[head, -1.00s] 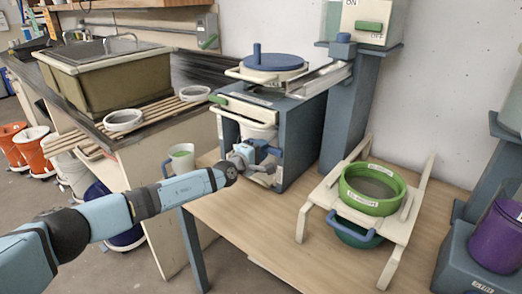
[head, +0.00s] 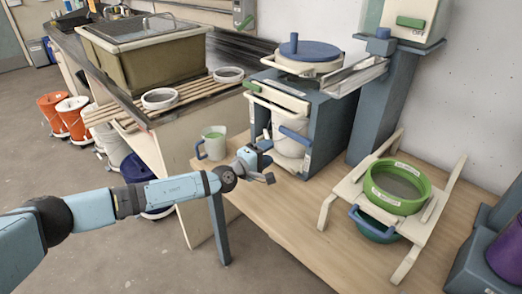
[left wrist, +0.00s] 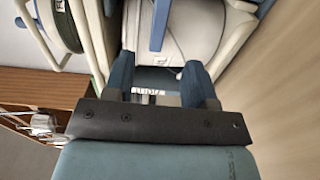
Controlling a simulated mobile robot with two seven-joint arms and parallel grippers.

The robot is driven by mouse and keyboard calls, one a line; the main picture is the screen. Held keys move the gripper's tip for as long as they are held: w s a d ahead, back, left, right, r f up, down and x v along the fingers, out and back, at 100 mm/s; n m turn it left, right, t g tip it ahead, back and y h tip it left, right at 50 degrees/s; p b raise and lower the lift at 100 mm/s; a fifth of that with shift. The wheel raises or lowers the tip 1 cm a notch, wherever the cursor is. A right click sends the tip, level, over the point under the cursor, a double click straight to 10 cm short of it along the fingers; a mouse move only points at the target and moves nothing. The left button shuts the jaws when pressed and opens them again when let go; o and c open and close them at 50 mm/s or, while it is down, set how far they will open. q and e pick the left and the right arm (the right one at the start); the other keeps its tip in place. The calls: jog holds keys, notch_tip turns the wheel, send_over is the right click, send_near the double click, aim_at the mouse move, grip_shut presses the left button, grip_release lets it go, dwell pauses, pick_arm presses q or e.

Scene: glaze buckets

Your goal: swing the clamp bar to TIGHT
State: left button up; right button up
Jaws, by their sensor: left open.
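The clamp bar (head: 279,99) is a cream bar with a green grip (head: 252,87) at its left end. It lies across the upper front of a blue-grey stand (head: 330,125). Any TIGHT marking is too small to read. A white bucket (head: 287,148) with a blue handle (head: 295,134) stands inside the stand, below the bar. My left gripper (head: 264,163) is open and empty, in front of the bucket and below the bar. In the left wrist view its two blue fingers (left wrist: 160,78) are spread, with the white bucket (left wrist: 190,30) beyond them. My right gripper is not in view.
A pale mug (head: 212,144) stands left of the stand. A green sieve (head: 397,188) rests on a cream rack to the right. A blue-lidded pot (head: 308,50) sits on top of the stand.

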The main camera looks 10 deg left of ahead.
pick_arm(q)
jog(key=shift+v, duration=1.2)
